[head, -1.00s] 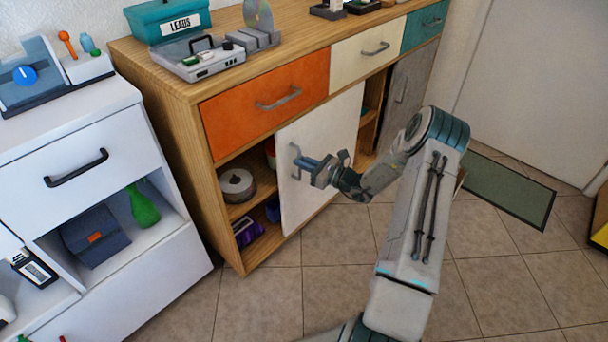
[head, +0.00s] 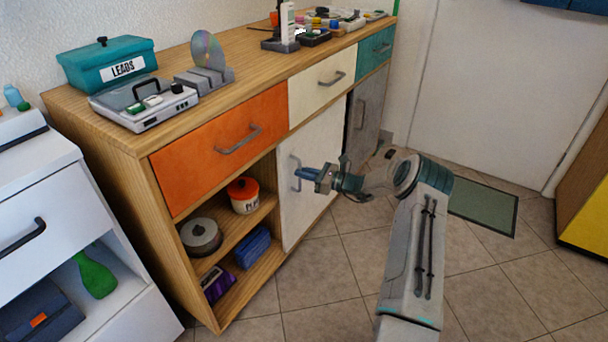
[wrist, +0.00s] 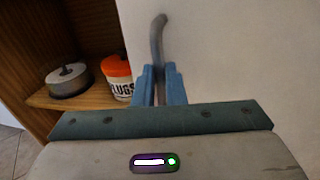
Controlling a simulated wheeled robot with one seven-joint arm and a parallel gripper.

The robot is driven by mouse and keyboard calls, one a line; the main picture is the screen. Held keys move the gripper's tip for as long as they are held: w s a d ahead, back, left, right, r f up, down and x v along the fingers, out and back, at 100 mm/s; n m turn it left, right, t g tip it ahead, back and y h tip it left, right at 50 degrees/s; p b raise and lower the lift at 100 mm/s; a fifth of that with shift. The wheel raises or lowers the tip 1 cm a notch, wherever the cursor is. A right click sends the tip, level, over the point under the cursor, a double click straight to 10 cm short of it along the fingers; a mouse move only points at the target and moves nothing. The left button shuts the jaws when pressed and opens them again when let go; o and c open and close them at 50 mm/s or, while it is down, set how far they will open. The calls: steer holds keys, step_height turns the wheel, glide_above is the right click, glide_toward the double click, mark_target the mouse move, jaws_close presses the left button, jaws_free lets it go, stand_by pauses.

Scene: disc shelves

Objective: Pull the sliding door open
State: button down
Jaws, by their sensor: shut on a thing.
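The white sliding door (head: 315,184) is in the front of the wooden sideboard, below the cream drawer. Its grey vertical bar handle (head: 295,172) is near its left edge. My gripper (head: 304,174) is shut on this handle. In the wrist view, the blue fingers (wrist: 160,88) close around the handle (wrist: 158,40) from both sides, and the handle's upper end shows above them. The compartment left of the door is open to view. The door stands in the middle of the sideboard front, beside a grey panel (head: 368,112) on the right.
The open compartment holds a grey round tin (head: 201,238), an orange-lidded pot (head: 243,195), a blue folded item (head: 253,247) and a purple box (head: 216,285). A white cabinet (head: 60,225) stands at left. Tiled floor in front is clear. A green mat (head: 482,208) lies at right.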

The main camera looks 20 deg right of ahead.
steer(key=c, duration=1.5)
jaws_free()
steer(key=shift+a+f, duration=0.1)
steer(key=p+v, duration=0.3)
steer(key=v, duration=1)
steer(key=shift+s+d, duration=0.2)
steer(key=shift+d, duration=0.15)
